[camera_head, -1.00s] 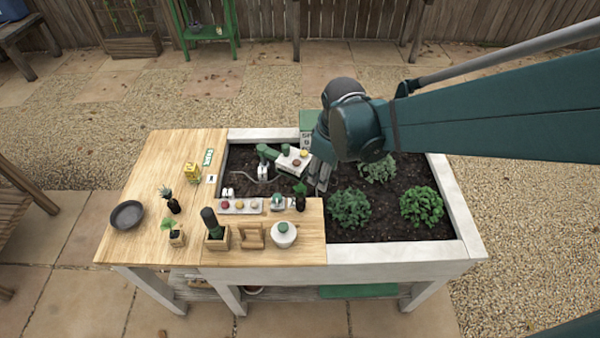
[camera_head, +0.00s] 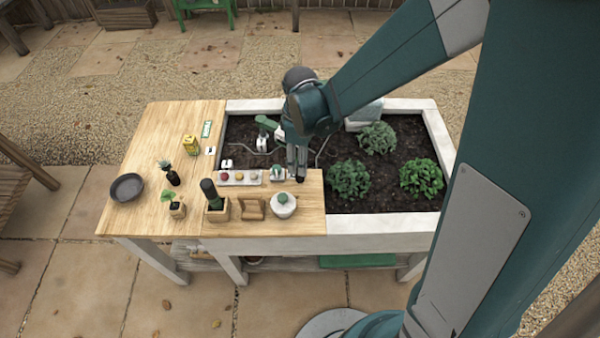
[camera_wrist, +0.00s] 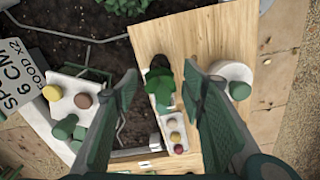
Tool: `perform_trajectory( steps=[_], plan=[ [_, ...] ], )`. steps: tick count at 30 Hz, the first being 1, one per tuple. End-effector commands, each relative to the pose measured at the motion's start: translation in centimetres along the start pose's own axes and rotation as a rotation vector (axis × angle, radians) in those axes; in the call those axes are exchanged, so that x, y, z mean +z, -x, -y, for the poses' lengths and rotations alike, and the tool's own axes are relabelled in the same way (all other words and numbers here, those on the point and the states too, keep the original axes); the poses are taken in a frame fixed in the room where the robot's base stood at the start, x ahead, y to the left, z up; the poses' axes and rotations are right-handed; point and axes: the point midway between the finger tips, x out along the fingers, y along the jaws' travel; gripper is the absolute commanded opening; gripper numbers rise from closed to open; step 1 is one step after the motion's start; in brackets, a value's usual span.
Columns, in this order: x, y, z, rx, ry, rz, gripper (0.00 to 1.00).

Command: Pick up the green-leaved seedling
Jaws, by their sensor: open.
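A small seedling with broad green leaves (camera_wrist: 158,82) shows in the wrist view, between and beyond my gripper's fingertips (camera_wrist: 161,72). Another bright green-leaved plant (camera_head: 167,195) sits in a small pot at the left of the wooden top.
A tray with coloured balls (camera_head: 239,178) and a white jar with a green knob (camera_head: 283,206) stand close to my gripper. Leafy bushes (camera_head: 349,180) grow in the soil at the right. A dark dish (camera_head: 127,188) lies far left.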

Motion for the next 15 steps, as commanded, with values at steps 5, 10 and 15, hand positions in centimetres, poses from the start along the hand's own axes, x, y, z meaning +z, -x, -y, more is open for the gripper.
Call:
perform_trajectory(
  steps=[5,10,15],
  plan=[
    [0.01,-0.02,0.03,0.0,0.001,0.0,0.41],
    [0.02,-0.1,0.02,0.0,0.0,0.0,0.41],
    [0.03,-0.96,0.03,0.0,0.0,0.0,0.41]
  ],
)
